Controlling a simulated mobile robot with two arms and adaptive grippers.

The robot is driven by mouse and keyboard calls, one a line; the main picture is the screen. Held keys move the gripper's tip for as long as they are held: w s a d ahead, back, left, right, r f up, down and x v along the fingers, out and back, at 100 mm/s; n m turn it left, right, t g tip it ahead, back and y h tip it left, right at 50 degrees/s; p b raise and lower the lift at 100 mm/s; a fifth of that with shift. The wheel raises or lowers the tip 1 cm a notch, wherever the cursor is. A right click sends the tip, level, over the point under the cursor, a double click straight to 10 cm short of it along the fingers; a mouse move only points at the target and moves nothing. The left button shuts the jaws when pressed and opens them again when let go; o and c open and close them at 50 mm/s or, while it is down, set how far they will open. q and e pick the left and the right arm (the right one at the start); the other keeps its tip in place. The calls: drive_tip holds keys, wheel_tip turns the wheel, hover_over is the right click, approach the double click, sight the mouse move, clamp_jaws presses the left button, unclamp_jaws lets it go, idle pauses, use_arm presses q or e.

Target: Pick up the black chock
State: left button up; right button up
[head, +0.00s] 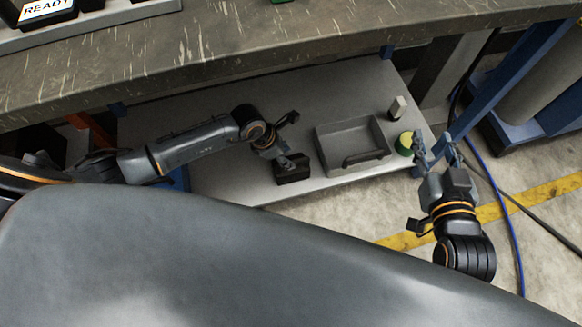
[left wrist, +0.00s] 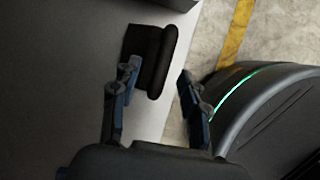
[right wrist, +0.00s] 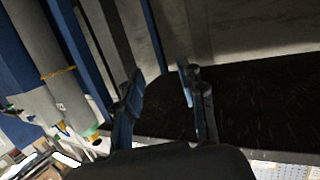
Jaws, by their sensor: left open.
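The black chock (head: 292,174) sits near the front edge of the grey lower shelf, left of a grey tray. It has a thick rounded ridge along one side. My left gripper (head: 281,155) is right at it from above. In the left wrist view the chock (left wrist: 146,48) lies just ahead of the open fingers (left wrist: 158,74); the left finger overlaps its near edge, and I cannot tell whether they touch. My right gripper (head: 435,146) is open and empty, off the shelf's right end; its spread fingers (right wrist: 160,78) also show in the right wrist view.
The grey tray (head: 348,131) holds a dark rounded bar (head: 366,157). The worktop (head: 250,48) overhangs the shelf (head: 210,117). Blue frame legs stand at right.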

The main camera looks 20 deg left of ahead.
sight(292, 160)
use_arm(q)
drive_tip(key=b+x, duration=0.2)
drive_tip(key=x, duration=0.2)
drive_tip(key=shift+d+f, duration=0.25)
drive_tip(key=shift+f, duration=0.15)
use_arm(e)
wheel_tip(292, 160, up, 9)
drive_tip(key=a+t+y, duration=0.1)
drive_tip(key=t+y, duration=0.1)
drive_tip(key=t, duration=0.4)
drive_tip(key=shift+w+a+r, duration=0.2)
drive_tip(key=shift+w+a, duration=0.1)
use_arm(q)
clamp_jaws()
drive_tip(key=shift+w, duration=0.1)
